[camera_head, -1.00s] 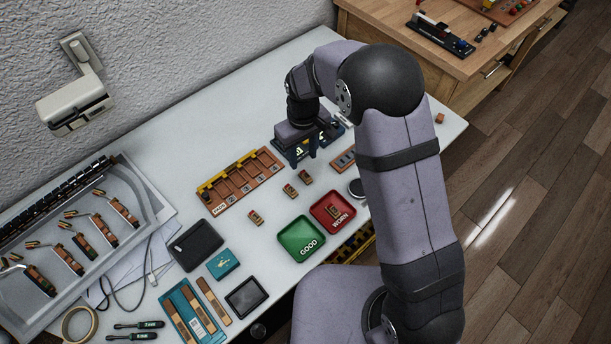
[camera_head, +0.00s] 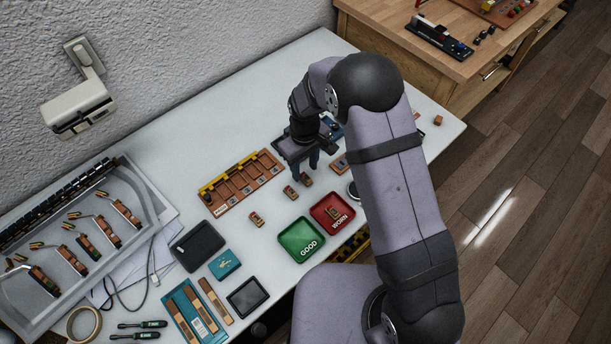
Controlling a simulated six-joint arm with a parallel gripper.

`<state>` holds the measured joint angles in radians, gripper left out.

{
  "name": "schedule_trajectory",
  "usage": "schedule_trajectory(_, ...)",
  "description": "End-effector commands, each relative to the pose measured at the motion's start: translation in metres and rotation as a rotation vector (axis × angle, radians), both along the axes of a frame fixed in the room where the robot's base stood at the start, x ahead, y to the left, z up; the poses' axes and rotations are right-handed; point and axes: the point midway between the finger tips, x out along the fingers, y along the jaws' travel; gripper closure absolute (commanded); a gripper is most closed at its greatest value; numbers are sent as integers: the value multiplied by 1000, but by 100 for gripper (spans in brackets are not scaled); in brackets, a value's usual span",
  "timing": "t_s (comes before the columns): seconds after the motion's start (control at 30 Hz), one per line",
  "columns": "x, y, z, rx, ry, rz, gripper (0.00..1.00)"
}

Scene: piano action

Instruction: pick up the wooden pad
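Several small wooden pads lie on the white table. One pad (camera_head: 306,179) is just below my gripper in the picture, a second (camera_head: 290,192) is a little to its lower left, and a third (camera_head: 257,219) is farther left. Another pad (camera_head: 333,212) lies in the red WORN tray (camera_head: 346,223). My gripper (camera_head: 306,166) points down above the table, close to the nearest pad. Its two fingers look apart, with nothing visible between them. Whether the fingertips touch anything is too small to tell.
A green GOOD tray (camera_head: 290,243) adjoins the red tray. A wooden rack with a yellow edge (camera_head: 241,181) lies left of my gripper. A blue item (camera_head: 336,131) is partly hidden behind the gripper. A black box (camera_head: 197,245) stands at the lower left.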

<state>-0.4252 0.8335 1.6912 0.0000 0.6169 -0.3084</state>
Motion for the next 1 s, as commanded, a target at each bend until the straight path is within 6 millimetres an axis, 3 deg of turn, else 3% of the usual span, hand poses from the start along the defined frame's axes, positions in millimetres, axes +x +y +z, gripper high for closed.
schedule_trajectory(0.3,0,-1,-28,-1,1,0,61)
schedule_trajectory(0.57,1,-1,-30,0,0,0,61)
schedule_trajectory(0.6,1,-1,-30,0,0,0,63)
schedule_trajectory(0.77,1,-1,-30,0,0,0,100)
schedule_trajectory(1.0,1,-1,-30,0,0,0,100)
